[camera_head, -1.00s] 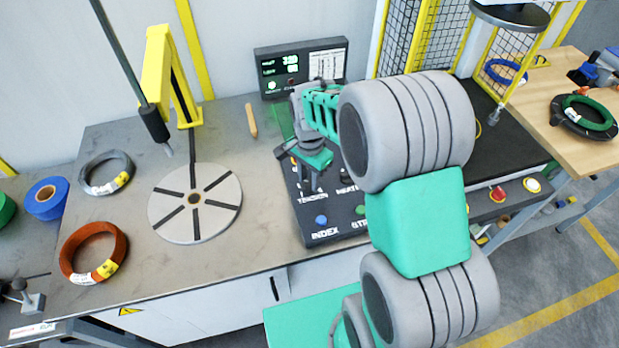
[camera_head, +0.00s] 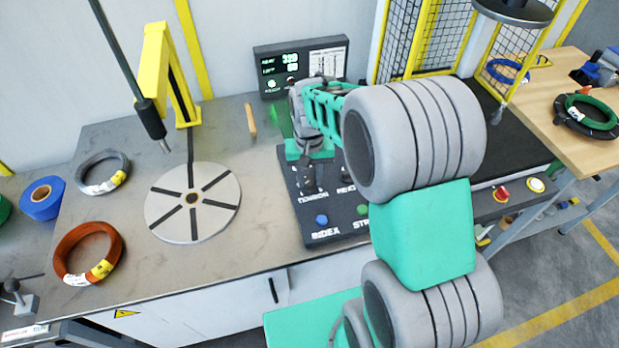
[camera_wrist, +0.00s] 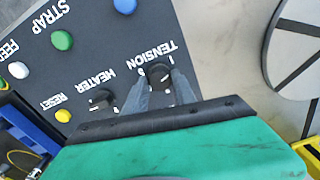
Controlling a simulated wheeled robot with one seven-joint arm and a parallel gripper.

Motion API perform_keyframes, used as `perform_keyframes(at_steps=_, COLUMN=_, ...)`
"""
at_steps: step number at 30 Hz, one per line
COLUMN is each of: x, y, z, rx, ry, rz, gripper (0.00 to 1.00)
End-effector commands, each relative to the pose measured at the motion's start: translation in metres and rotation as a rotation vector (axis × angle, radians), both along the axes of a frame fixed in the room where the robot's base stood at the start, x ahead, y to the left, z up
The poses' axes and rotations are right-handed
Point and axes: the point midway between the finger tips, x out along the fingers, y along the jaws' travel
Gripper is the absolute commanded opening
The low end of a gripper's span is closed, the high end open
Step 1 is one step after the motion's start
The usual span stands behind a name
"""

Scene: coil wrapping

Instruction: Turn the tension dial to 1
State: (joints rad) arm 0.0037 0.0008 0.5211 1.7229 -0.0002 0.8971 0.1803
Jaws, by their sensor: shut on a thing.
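The tension dial (camera_wrist: 158,73) is a black knob above the word TENSION on the dark control panel (camera_wrist: 105,40). In the wrist view my gripper (camera_wrist: 157,84) has its two grey fingers on either side of the dial, shut on it. The dial's pointer and number marks are mostly hidden by the fingers, so its setting cannot be read. In the head view my gripper (camera_head: 309,182) reaches down onto the panel (camera_head: 325,236) above the TENSION label, and hides the dial.
The heater knob (camera_wrist: 101,98) is close beside the fingers. Blue index (camera_head: 322,219) and green strap (camera_head: 362,209) buttons sit at the panel's front. A display (camera_head: 300,66) stands behind. A slotted turntable (camera_head: 215,215) and an orange coil (camera_head: 62,255) lie to the left.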

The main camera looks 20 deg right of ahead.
Motion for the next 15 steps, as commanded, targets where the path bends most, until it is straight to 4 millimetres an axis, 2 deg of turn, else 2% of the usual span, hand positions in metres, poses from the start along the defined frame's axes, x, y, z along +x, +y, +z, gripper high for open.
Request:
perform_keyframes(at_steps=7, x=0.0005, y=-0.0002, z=0.0004, rx=0.0, ry=-0.002, rz=0.132, gripper=0.0)
perform_keyframes(at_steps=15, x=0.0005, y=-0.0002, z=0.0008, rx=0.0, ry=-0.002, rz=0.194, gripper=0.0)
